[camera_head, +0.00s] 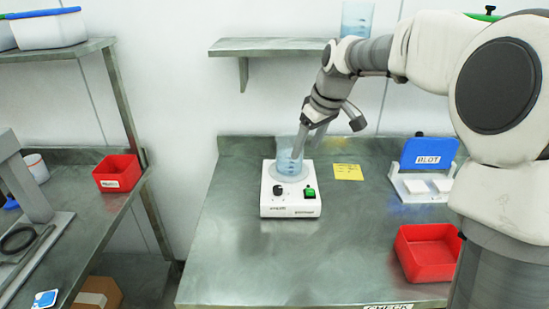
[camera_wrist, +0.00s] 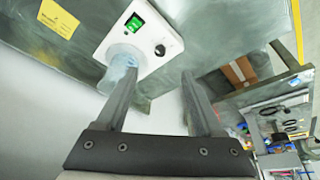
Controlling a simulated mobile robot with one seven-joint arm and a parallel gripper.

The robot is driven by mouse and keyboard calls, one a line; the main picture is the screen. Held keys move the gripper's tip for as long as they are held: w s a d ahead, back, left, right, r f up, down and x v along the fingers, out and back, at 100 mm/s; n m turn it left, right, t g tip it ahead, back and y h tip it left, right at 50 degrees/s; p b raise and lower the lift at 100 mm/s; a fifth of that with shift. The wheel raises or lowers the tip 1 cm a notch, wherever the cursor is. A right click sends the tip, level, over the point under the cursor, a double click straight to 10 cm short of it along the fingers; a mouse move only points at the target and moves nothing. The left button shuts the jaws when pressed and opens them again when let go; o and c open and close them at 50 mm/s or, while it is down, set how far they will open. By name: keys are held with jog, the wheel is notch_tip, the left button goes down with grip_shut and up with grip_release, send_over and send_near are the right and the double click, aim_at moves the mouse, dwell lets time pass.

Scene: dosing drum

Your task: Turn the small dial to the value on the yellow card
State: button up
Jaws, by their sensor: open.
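A white stirrer-like device (camera_head: 290,208) stands on the metal bench. Its small black dial (camera_head: 278,190) is at the front left, and it also shows in the wrist view (camera_wrist: 160,50). A lit green switch (camera_head: 310,193) is at the front right. A clear bluish beaker (camera_head: 287,165) stands on the round plate. The yellow card (camera_head: 348,172) lies flat to the right of the device; its writing is too small to read. My gripper (camera_wrist: 158,76) is open and empty. In the head view it is above and beside the beaker, apart from the dial.
A red bin (camera_head: 428,252) and a blue-and-white BLOT stand (camera_head: 428,155) are on the bench's right. A wall shelf (camera_head: 270,46) holds another beaker (camera_head: 357,18). A left bench carries a red tray (camera_head: 117,172). The bench in front of the device is clear.

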aim_at(278, 187)
jog(key=shift+n+y, duration=0.4)
jog(key=shift+y, duration=0.1)
jog(key=x, duration=0.7)
jog(key=w+b+x, duration=0.1)
jog(key=x, duration=0.6)
jog(key=w+b+x, duration=0.1)
jog(key=x, duration=0.6)
jog(key=shift+w+a+r, duration=0.1)
jog(key=shift+r, duration=0.2)
grip_shut()
